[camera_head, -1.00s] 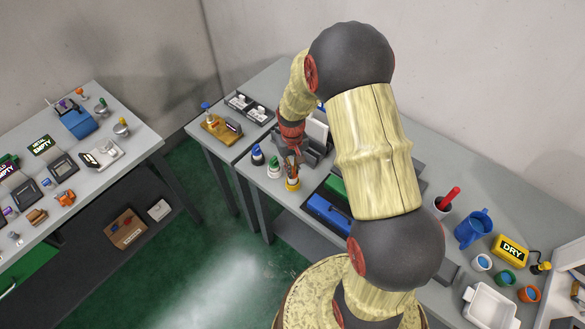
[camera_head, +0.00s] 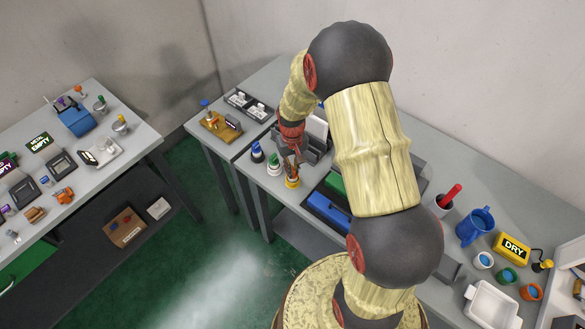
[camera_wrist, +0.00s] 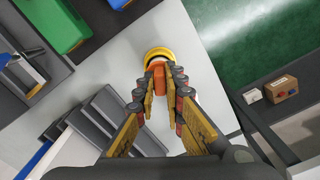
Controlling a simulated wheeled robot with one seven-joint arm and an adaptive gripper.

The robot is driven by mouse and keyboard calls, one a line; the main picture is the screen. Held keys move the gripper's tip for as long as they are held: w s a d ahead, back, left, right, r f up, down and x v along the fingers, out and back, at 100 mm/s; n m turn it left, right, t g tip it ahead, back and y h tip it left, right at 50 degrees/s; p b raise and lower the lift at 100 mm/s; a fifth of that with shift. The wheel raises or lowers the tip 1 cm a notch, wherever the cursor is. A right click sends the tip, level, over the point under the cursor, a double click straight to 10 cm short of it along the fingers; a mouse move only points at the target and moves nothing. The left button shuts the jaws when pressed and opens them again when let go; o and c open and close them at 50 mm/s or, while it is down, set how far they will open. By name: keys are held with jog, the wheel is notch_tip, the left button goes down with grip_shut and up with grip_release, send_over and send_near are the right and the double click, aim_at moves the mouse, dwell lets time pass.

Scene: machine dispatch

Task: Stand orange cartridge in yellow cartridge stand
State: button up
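The orange cartridge (camera_wrist: 158,76) shows between my fingertips in the wrist view, with both fingers close against its sides. My gripper (camera_wrist: 160,84) appears shut on it. The yellow cartridge stand (camera_wrist: 158,53) shows as a round yellow ring just beyond the cartridge, overlapped by it. The cartridge is hard to make out there among the fingers. Whether it is seated in the stand or just above it cannot be told.
A blue-topped stand (camera_head: 257,153) and a green-topped stand (camera_head: 274,163) stand left of the yellow one. Blue and green bins (camera_head: 326,212) lie to its right. Grey angled blocks (camera_wrist: 100,115) are close beside my fingers. The table's front edge is near.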

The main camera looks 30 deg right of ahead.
jog(key=o, duration=0.5)
jog(key=shift+o, duration=0.8)
jog(key=shift+o, duration=1.3)
jog(key=shift+r, duration=0.15)
jog(key=shift+r+p, duration=1.85)
jog(key=shift+r, duration=1.05)
